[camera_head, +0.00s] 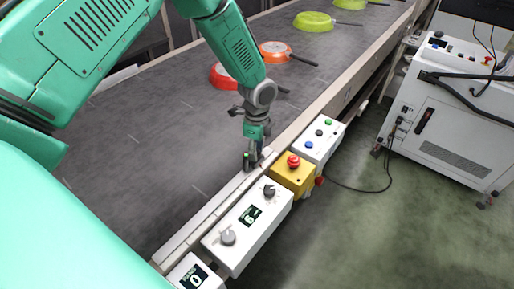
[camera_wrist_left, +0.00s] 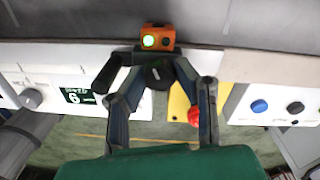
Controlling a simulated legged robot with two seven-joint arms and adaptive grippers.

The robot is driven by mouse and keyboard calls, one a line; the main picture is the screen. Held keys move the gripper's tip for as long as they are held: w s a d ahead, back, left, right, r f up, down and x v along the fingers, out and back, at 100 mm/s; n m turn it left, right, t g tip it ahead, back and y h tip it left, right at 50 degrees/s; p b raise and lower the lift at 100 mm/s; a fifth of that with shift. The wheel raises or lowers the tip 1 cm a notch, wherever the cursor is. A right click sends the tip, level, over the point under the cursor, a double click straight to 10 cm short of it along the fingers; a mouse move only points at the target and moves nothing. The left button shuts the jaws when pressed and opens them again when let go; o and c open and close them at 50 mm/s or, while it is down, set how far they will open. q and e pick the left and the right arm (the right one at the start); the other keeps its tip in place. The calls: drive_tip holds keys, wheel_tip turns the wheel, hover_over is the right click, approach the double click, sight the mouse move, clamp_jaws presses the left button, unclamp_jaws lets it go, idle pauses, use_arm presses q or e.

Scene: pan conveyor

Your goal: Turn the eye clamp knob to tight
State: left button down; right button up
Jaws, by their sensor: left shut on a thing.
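The photo eye (camera_wrist_left: 158,38) is an orange box with a lit green lamp at the conveyor's edge in the left wrist view. Just below it is the dark round eye clamp knob (camera_wrist_left: 157,74), with a pale pointer mark. My left gripper (camera_wrist_left: 155,68) has its fingers on both sides of this knob and is shut on it. In the head view my left gripper (camera_head: 252,162) reaches down to the conveyor's near rail, and its fingers hide most of the eye and knob. My right gripper is in neither view.
A white panel (camera_head: 238,218) with a display, a grey knob and a black knob is close below the gripper. Beside it are a yellow box (camera_head: 292,175) with a red button and a white button box (camera_head: 318,140). Red, orange and green pans lie farther along the conveyor (camera_head: 150,150).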

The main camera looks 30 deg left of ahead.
use_arm(q)
drive_tip(key=shift+m, duration=0.8)
drive_tip(key=c, duration=1.3)
unclamp_jaws()
drive_tip(key=shift+o, duration=0.2)
